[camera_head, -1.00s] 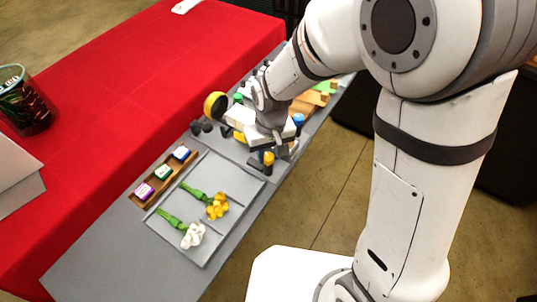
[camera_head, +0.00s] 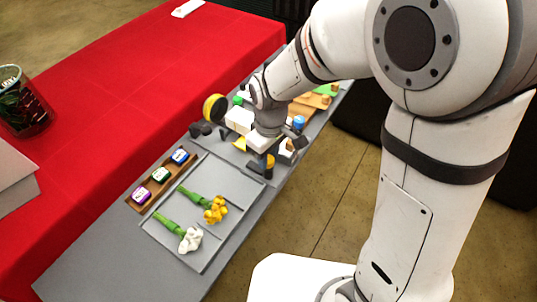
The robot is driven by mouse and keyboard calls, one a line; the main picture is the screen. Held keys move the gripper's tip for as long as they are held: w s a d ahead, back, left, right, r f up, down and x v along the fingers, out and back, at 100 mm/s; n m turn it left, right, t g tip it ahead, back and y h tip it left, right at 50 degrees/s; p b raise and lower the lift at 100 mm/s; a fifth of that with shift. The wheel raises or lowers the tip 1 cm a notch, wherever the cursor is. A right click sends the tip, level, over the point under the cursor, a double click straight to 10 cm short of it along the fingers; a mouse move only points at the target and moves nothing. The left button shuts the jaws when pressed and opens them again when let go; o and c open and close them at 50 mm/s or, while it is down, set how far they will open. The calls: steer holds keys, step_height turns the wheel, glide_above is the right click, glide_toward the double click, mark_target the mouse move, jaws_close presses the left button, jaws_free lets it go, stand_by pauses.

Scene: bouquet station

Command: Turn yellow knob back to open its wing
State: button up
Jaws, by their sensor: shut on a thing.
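My gripper (camera_head: 268,158) points down at the far side of the grey tray, over the fixture there. A small yellow knob (camera_head: 269,161) with a dark base (camera_head: 268,173) shows right at the fingertips, and the gripper is shut on it. A yellow flat piece (camera_head: 240,144), perhaps the wing, shows just left of the gripper. My wrist hides most of the fixture, so I cannot tell how far the wing is open.
The grey tray (camera_head: 232,230) holds a yellow flower (camera_head: 215,209) and a white flower (camera_head: 190,240) with green stems. A brown rack (camera_head: 136,207) with three small labelled blocks stands left. A yellow-faced roll (camera_head: 214,107) stands behind. The red table (camera_head: 120,90) is mostly clear.

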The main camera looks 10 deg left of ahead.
mark_target(269, 158)
steer(key=o, duration=1)
steer(key=shift+c, duration=0.2)
steer(key=shift+r, duration=0.1)
step_height(269, 158, up, 8)
steer(key=shift+w+d+f, duration=0.1)
steer(key=shift+w+f, duration=0.05)
steer(key=s+d+r+m+t, duration=0.1)
steer(key=s+d+m, duration=0.1)
steer(key=d+m, duration=0.2)
steer(key=s+d+r+m+t, duration=0.1)
steer(key=s+d+r+m, duration=0.1)
steer(key=d, duration=0.9)
steer(key=s+d+r+m+t, duration=0.1)
steer(key=s+d+r+m, duration=0.1)
steer(key=d+m, duration=0.3)
steer(key=s+d, duration=0.1)
steer(key=d, duration=0.2)
steer(key=shift+s+m, duration=0.3)
steer(key=shift+m, duration=0.1)
